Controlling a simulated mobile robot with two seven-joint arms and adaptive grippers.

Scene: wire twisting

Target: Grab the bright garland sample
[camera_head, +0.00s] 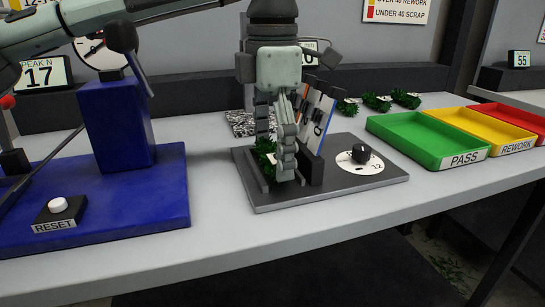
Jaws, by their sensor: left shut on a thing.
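A bright green garland sample (265,153) sits low in the dark grey fixture (335,187) in the middle of the table, beside a small upright plate. My left gripper (279,162) points down over the fixture, with its fingers shut on this garland. The fingers hide part of the garland, so I cannot tell whether it touches the fixture floor. Several more green garland samples with white tags, such as this one (377,102), lie on the table behind the fixture. My right gripper is not in view.
The fixture carries a dial (361,158) and upright panels. Right of it are a green PASS tray (416,146), a yellow REWORK tray (470,124) and a red tray (510,116). A blue tester (117,125) with a RESET button (58,205) stands left. The table front is clear.

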